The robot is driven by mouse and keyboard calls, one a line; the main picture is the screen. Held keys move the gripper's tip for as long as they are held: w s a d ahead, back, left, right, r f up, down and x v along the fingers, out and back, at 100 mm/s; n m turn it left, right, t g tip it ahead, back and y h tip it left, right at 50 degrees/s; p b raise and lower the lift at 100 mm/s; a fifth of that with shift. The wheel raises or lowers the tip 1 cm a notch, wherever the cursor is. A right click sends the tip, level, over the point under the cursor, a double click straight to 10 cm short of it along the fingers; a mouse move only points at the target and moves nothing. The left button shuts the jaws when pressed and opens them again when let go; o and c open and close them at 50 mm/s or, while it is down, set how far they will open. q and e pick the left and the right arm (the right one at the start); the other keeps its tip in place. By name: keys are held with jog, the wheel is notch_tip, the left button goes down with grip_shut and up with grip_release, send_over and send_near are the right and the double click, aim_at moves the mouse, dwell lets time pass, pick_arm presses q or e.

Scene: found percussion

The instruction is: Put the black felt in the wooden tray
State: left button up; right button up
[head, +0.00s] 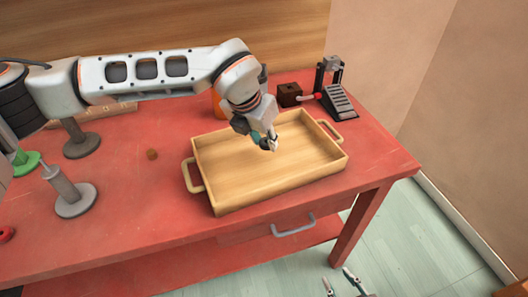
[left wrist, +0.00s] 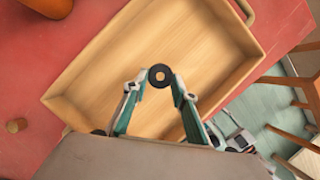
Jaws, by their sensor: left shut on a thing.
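The black felt, a small black ring with a hole (left wrist: 151,76), is between the fingertips of my left gripper (left wrist: 163,82) in the left wrist view. My left gripper (head: 269,146) is shut on it and points down over the inside of the wooden tray (head: 225,180). In the head view the felt is too small and hidden to make out clearly. The tray is pale wood with two side handles and looks empty; it also shows in the left wrist view (left wrist: 95,65). My right gripper (head: 341,282) is low at the bottom edge, fingers apart and empty, away from the table.
The red table (head: 130,205) holds grey disc stands (head: 75,203) (head: 82,144), a green disc (head: 24,162) and a small brown cork-like piece (head: 152,154) at left. An orange pot (head: 217,104), a dark box (head: 289,94) and a pedal (head: 338,101) stand behind the tray.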

aim_at(263, 149)
pick_arm(q)
jog(key=shift+f, duration=2.25)
jog(key=shift+f, duration=0.2)
jog(key=o, duration=0.7)
jog(key=shift+c, duration=0.2)
jog(key=shift+r, duration=0.1)
jog(key=shift+r, duration=0.25)
jog(key=v, duration=1.2)
jog(key=shift+p, duration=0.35)
jog(key=shift+f, duration=0.15)
